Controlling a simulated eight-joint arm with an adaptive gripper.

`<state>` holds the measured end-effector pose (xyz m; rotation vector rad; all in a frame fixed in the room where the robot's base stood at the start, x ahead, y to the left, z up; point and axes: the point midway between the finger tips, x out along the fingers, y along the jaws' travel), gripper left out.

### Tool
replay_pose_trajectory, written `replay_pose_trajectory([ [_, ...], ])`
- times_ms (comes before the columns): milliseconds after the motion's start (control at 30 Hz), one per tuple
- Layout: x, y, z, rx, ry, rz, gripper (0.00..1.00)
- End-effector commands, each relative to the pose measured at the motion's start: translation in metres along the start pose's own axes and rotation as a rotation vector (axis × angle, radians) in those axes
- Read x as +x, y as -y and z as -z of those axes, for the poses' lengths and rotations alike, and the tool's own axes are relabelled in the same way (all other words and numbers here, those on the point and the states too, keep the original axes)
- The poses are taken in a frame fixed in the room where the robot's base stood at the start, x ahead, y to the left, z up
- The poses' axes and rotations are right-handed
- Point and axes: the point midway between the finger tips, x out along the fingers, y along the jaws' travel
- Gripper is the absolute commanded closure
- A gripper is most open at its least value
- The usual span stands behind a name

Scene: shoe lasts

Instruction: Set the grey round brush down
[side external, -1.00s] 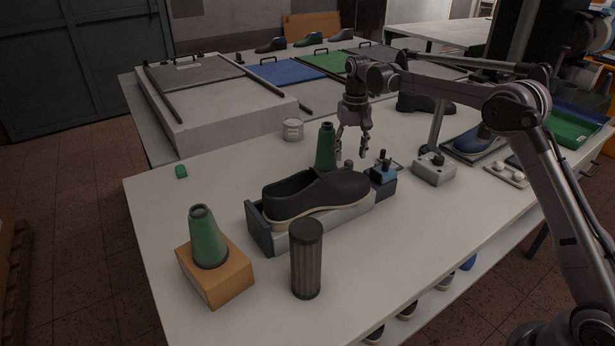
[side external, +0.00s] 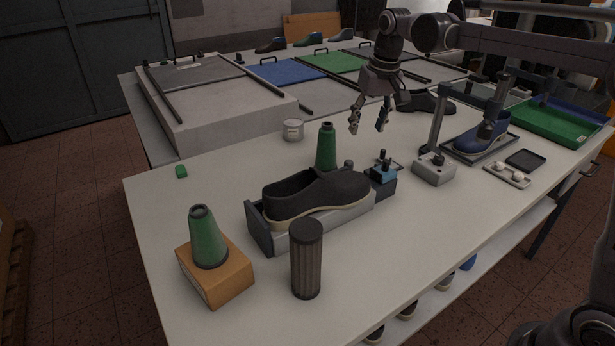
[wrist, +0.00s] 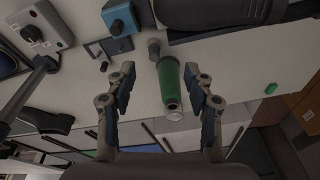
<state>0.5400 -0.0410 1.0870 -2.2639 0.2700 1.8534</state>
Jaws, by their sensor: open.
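A small grey round piece, apparently the grey round brush (side external: 348,165), stands on the white table just behind the toe of the black shoe. Only its top shows in the side view; the shoe hides its lower part. In the wrist view the brush (wrist: 154,48) stands next to the wide end of a green cone (wrist: 168,83), beside the dark shoe. My gripper (side external: 368,122) is open and empty, raised above the table behind the brush and apart from it. Its two blue-padded fingers (wrist: 160,78) spread either side of the green cone in the wrist view.
The black shoe (side external: 318,190) sits in a grey cradle, with a blue-topped block (side external: 383,176) at its right. The green cone (side external: 326,147) stands behind it. A ribbed dark cylinder (side external: 306,265) and another green cone on a cardboard box (side external: 214,272) stand in front. The left table is mostly clear.

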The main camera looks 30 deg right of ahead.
Motion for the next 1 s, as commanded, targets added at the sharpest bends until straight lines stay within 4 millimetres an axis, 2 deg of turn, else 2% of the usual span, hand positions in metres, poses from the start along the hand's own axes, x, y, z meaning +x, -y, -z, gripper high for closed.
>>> replay_pose_trajectory([
  [33,-0.007,0.000,-0.015,-0.015,-0.022,0.005,0.47],
  [200,-0.022,-0.003,-0.059,-0.067,-0.101,0.022,0.47],
  [400,-0.026,-0.008,-0.116,-0.127,-0.193,0.039,0.47],
  [567,-0.018,-0.014,-0.163,-0.173,-0.266,0.051,0.47],
  [800,0.009,-0.023,-0.223,-0.237,-0.368,0.065,0.47],
  [967,0.023,-0.026,-0.244,-0.260,-0.408,0.069,0.47],
  [1000,0.025,-0.027,-0.246,-0.263,-0.413,0.070,0.50],
])
